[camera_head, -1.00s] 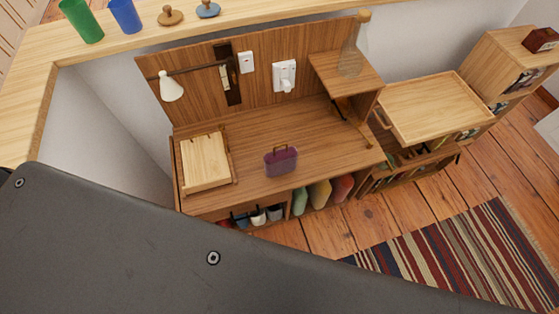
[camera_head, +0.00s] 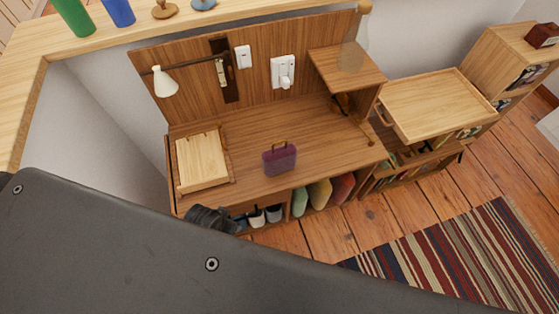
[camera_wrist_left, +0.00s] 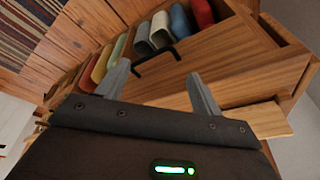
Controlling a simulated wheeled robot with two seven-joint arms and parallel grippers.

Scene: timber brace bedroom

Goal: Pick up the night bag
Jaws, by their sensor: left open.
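The night bag (camera_head: 279,160), a small purple bag with a dark upright handle, stands on the wooden desk (camera_head: 245,140) near its front edge. My left gripper (camera_wrist_left: 161,82) is open and empty in the left wrist view, its two grey fingers apart. In the head view a dark part of my left arm shows at the desk's front left corner, left of and below the bag and apart from it. The fingertips are not clear there. I cannot make out the bag in the left wrist view. My right gripper is not in view.
A light wooden box (camera_head: 201,160) lies at the desk's left. A lamp (camera_head: 165,81) hangs above it. A glass vessel (camera_head: 354,50) stands on the raised shelf at right. Several coloured items fill the compartments below the desktop. A striped rug (camera_head: 450,260) lies on the floor.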

